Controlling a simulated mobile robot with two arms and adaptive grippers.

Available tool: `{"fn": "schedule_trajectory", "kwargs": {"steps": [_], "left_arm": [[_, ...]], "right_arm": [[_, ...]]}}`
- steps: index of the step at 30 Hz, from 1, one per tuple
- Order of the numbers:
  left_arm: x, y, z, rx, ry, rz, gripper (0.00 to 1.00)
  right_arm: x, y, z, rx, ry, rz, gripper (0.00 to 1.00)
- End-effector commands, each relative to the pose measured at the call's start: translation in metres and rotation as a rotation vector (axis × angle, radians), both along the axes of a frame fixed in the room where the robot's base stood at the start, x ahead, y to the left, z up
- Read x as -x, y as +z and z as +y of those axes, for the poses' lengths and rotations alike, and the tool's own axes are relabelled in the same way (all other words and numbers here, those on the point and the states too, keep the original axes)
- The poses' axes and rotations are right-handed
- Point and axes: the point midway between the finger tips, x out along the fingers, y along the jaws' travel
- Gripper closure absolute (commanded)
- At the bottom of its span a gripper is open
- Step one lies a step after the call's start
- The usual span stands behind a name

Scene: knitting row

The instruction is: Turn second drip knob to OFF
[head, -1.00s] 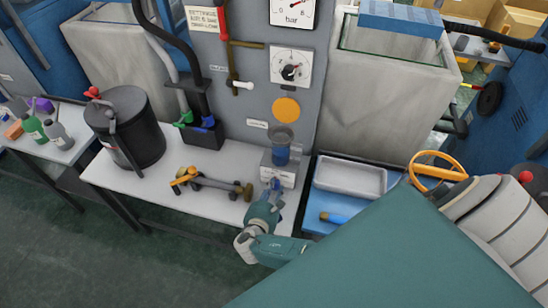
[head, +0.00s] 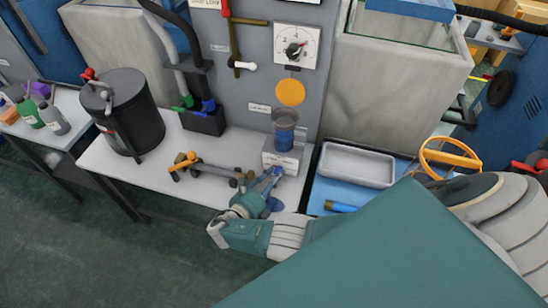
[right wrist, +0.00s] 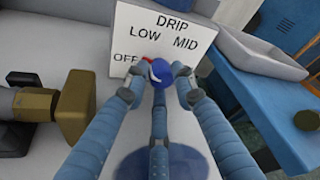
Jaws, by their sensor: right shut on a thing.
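The drip knob (right wrist: 160,72) is a small blue knob with a red part on its left side, beside the word OFF. It sits in front of a white plate (right wrist: 172,28) reading DRIP, LOW, MID and OFF. My right gripper (right wrist: 162,80) has its blue fingers shut on the knob, one on each side. In the head view, my right gripper (head: 274,174) is at the front of a small pale box (head: 283,158) under a blue-grey cup (head: 285,130). The fingers hide part of the box front there. My left gripper is not in view.
Brass and grey fittings (head: 215,174) lie on the white bench (head: 130,172), left of my right gripper. A black pot (head: 125,115) stands farther left. A pale tray (head: 357,164) lies on a blue surface at right. A gauge dial (head: 296,46) is on the panel above.

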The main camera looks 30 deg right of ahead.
Motion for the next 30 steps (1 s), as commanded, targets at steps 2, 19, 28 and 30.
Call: {"fn": "schedule_trajectory", "kwargs": {"steps": [2,19,28,30], "left_arm": [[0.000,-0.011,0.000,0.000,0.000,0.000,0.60],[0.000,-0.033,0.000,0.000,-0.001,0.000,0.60],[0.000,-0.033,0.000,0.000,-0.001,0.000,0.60],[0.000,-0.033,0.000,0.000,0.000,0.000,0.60]], "right_arm": [[0.006,-0.010,0.001,0.033,-0.008,0.057,1.00],[0.006,-0.008,0.000,0.185,-0.010,0.235,1.00],[0.006,-0.007,-0.001,0.192,-0.011,0.241,1.00],[0.006,-0.007,-0.001,0.191,-0.012,0.240,1.00]]}}
